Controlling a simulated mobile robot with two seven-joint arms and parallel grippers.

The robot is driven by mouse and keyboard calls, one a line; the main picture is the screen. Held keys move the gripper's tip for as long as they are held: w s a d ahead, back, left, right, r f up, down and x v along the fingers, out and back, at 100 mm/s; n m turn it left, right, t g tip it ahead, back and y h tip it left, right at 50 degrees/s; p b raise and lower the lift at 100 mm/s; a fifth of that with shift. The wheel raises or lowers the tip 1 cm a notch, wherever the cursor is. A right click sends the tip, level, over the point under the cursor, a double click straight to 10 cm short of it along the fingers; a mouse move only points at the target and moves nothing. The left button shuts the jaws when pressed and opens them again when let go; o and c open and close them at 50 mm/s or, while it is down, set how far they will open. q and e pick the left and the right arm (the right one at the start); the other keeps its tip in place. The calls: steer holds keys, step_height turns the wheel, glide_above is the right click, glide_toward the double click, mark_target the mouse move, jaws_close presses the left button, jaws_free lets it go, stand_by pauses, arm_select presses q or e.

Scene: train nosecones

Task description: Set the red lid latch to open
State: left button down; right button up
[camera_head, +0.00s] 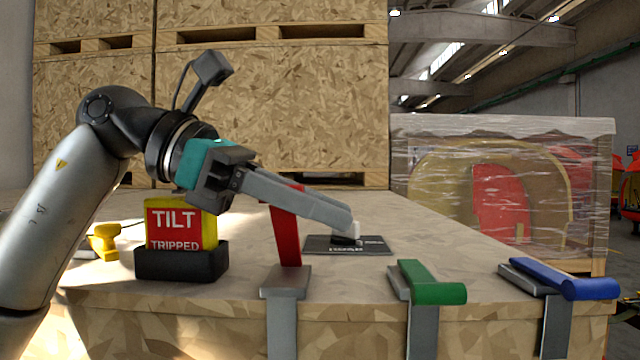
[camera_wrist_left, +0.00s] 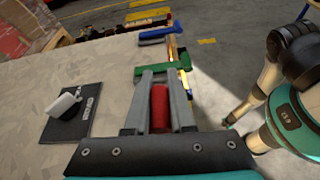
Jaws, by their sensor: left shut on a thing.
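The red lid latch (camera_head: 287,235) stands nearly upright, leaning slightly, on its grey bracket (camera_head: 285,283) at the front edge of the crate lid. My left gripper (camera_head: 338,215) reaches across it from the left and is shut on it. The red latch also shows between the two fingers in the left wrist view (camera_wrist_left: 160,108), nearer their base than their tips. The fingers hide part of the latch in the head view. My right gripper is not in view.
Green latch (camera_head: 432,284) and blue latch (camera_head: 565,280) lie low along the front edge, to the right. A yellow TILT indicator (camera_head: 180,228) in a black base stands left. A black plate (camera_head: 375,247) with a white piece (camera_wrist_left: 65,104) lies behind. Stacked crates stand at the back.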

arm_select(q)
steer(key=shift+w+r+n+g+p, duration=0.35)
steer(key=shift+w+n+p, duration=0.1)
steer(key=shift+p, duration=0.2)
steer(key=c, duration=0.8)
jaws_free()
steer(key=shift+o, duration=0.2)
steer(key=v, duration=1.2)
steer(key=shift+b, duration=0.4)
